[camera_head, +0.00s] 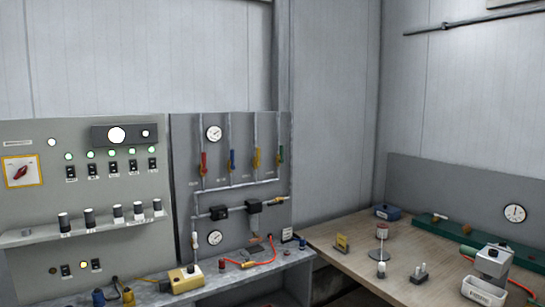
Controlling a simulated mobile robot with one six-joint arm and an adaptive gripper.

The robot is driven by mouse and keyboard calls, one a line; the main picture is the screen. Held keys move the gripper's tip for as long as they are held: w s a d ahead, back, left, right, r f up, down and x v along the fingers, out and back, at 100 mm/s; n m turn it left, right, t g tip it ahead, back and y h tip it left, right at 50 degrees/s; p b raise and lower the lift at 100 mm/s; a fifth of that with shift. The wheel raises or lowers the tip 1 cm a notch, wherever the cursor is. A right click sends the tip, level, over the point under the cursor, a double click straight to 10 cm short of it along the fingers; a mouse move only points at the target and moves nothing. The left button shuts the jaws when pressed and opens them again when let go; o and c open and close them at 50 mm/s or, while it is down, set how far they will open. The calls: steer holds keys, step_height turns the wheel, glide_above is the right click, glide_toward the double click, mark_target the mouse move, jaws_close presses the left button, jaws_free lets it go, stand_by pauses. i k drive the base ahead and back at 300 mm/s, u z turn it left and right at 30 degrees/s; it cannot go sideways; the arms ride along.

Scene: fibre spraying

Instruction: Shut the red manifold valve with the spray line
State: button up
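The red manifold valve (203,163) is at the left end of a row of coloured valve handles on the grey pipe panel, in the head view. Its handle looks upright, roughly along its vertical pipe. The pipes join a horizontal manifold pipe (240,185) below. A red hose (262,263) lies on the bench below the panel; I cannot tell whether it is the spray line. My gripper is not in view.
A control panel (95,185) with a red rotary switch (20,172), lamps and a shelf of knobs stands at left. A grey bench (222,283) below the panels carries a yellow box (186,279). A wooden table (345,262) with small items stands at right.

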mark_target(203, 155)
steer(key=i, duration=1.25)
steer(key=u, duration=0.45)
